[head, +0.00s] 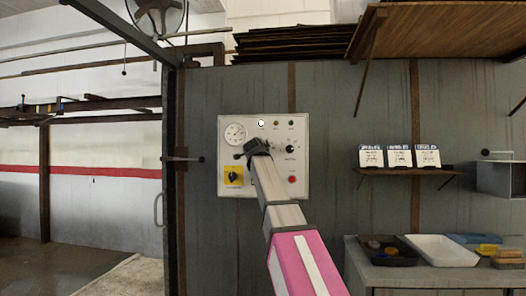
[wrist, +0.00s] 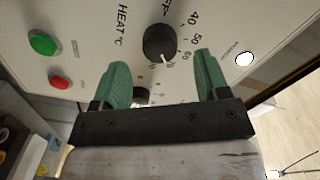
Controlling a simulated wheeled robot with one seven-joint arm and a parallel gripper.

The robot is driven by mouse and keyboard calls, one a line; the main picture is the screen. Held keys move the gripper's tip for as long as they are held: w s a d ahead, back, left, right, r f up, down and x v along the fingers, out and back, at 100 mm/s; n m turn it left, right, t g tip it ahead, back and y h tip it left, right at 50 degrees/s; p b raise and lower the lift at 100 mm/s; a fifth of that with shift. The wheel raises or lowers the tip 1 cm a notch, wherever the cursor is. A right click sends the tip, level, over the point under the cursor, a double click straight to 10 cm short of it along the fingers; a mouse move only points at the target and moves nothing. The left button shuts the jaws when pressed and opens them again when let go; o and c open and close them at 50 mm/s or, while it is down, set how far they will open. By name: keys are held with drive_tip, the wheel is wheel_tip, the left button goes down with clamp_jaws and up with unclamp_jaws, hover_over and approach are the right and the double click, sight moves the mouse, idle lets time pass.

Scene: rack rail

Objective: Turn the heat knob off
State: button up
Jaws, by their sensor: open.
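The grey control panel (head: 304,165) is on the wall in the head view. The black heat knob (wrist: 159,42) shows in the wrist view beside the lettering "HEAT °C". Its pale pointer mark points down toward the high end of a numbered scale. My gripper (wrist: 160,60) is open, with green fingers apart and the knob beyond and between them in the picture; I cannot tell whether they touch it. In the head view my gripper (head: 257,147) is in front of the panel and hides part of it.
The panel also has a dial gauge (head: 235,133), a yellow-backed switch (head: 233,176), a black knob (head: 290,149) and a red button (head: 292,179). A green button (wrist: 44,43) shows in the wrist view. A shelf with cards (head: 399,156) and a workbench (head: 425,278) are at right.

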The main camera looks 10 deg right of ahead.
drive_tip(key=x, duration=0.3)
drive_tip(key=shift+w+d, duration=0.15)
drive_tip(key=shift+w, duration=0.15)
drive_tip(key=c, duration=0.9)
